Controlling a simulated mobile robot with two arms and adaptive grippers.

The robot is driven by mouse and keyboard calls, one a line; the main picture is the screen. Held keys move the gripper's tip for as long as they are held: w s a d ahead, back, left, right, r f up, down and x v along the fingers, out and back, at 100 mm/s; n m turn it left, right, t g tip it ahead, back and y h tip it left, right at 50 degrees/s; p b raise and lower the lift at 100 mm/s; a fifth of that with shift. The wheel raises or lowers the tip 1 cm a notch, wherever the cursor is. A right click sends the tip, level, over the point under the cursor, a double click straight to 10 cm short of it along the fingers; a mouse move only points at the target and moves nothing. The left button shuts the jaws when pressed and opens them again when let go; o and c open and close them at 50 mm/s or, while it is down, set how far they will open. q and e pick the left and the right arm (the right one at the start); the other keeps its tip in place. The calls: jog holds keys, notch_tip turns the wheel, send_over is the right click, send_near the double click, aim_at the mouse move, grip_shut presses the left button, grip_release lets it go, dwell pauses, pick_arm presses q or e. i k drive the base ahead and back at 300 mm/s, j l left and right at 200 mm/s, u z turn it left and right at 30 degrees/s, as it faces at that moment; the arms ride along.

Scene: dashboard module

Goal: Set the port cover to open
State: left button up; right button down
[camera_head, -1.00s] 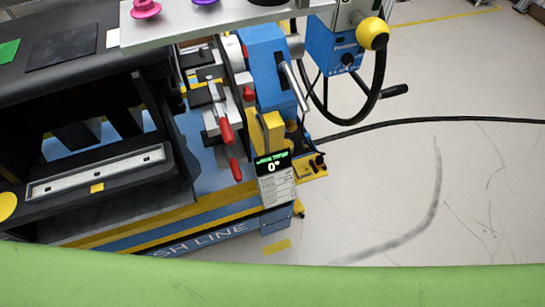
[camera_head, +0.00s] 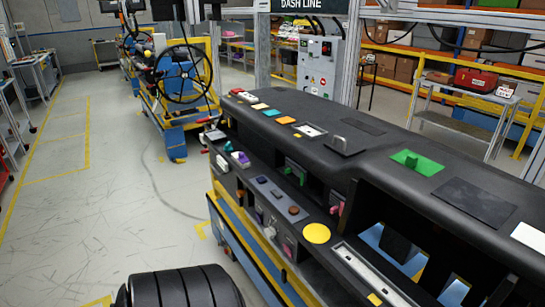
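The black dashboard module (camera_head: 285,101) runs from the centre to the right edge on a blue and yellow stand. I cannot tell for certain which part is the port cover. A yellow round disc (camera_head: 317,233) sits flat on the front face. A green plate (camera_head: 417,163) with a raised green piece and a dark plate with a small raised tab (camera_head: 345,145) are on the top. Several small coloured knobs and switches line the front panel. Neither of my grippers is in view.
A long light strip (camera_head: 372,275) and openings lie at the module's lower right. A black steering wheel (camera_head: 184,73) on a yellow frame stands behind it. Shelves with boxes and a red case (camera_head: 476,79) are at the back right. The floor (camera_head: 90,215) on the left is clear.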

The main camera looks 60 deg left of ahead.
aim_at(243, 159)
jog(key=u, duration=1.7)
